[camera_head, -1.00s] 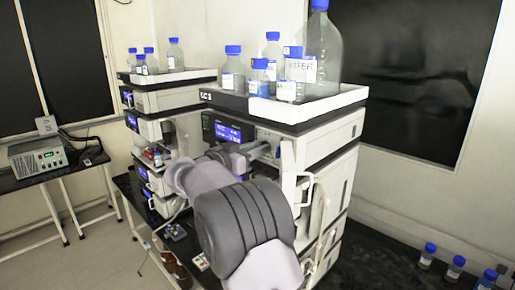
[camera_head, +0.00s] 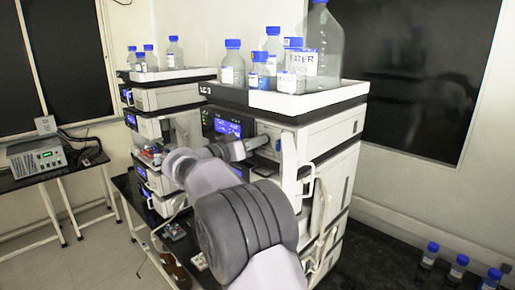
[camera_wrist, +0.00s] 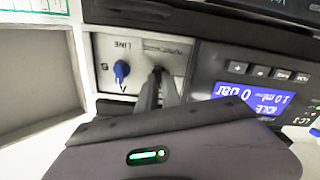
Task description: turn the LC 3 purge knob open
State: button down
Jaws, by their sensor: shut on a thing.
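My gripper (camera_wrist: 158,76) is shut on the purge knob; the knob's turn angle cannot be told. In the head view my gripper (camera_head: 264,142) reaches the front of the stack.
The lit display (camera_wrist: 250,103) beside the panel reads IDLE, 1.0 ml/min and 0 bar. An open door with a white handle (camera_head: 306,187) stands right of my gripper. Blue-capped bottles, including a large one (camera_head: 324,45), stand in the top tray (camera_head: 310,101).

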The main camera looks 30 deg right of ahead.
jog(key=shift+w+f+n+p, duration=0.1)
jog(key=shift+n+p, duration=0.25)
jog(key=shift+n, duration=3)
jog(key=shift+w+f+n+p, duration=0.1)
jog(key=shift+n+p, duration=0.25)
jog(key=shift+n, duration=3)
jog(key=c, duration=1.5)
grip_release()
jog(key=shift+c, duration=0.2)
jog(key=shift+s, duration=0.1)
